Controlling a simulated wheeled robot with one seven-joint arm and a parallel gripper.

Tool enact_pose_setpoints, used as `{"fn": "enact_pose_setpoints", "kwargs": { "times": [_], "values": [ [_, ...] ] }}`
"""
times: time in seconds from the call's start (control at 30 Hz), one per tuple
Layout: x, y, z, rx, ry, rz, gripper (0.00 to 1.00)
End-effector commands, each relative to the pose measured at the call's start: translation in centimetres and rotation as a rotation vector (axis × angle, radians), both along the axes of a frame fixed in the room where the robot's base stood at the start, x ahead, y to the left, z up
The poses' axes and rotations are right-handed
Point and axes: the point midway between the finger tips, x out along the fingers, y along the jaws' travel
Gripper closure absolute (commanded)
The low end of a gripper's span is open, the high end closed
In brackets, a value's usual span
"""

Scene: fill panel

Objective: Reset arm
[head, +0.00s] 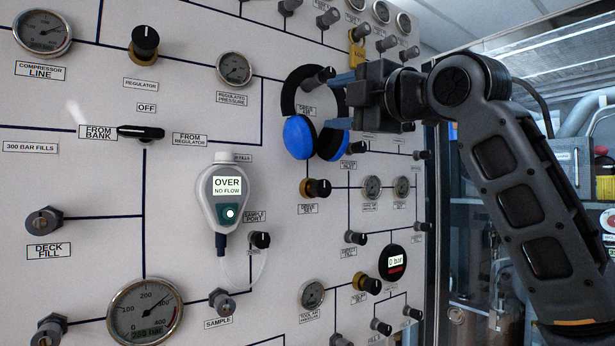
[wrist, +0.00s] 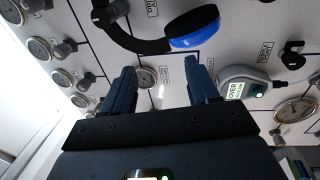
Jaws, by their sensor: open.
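My arm reaches in from the right of the head view. My gripper (head: 342,84) is at the panel (head: 110,190), with its blue fingers pointing toward it near a pair of headphones. In the wrist view my gripper (wrist: 160,75) has its two blue fingers well apart, with nothing between them but the panel behind. The headphones (head: 299,138), with a black band and blue ear cups, hang on a panel knob. They also show in the wrist view (wrist: 194,27), beyond the fingers. My gripper hides part of the headphones in the head view.
A handheld meter (head: 226,199) reading "OVER NO FLOW" is on the panel, with a tube to a sample port. Gauges, knobs and a round "0 bar" display (head: 394,263) stick out from the panel. A glazed cabinet (head: 560,150) stands behind my arm.

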Motion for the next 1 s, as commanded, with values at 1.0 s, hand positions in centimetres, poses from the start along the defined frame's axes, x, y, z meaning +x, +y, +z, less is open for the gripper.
{"fn": "enact_pose_setpoints", "kwargs": {
  "times": [1.0],
  "values": [
    [-10.5,-7.2,-43.2,0.978,0.514,-0.182,0.40]
  ]
}}
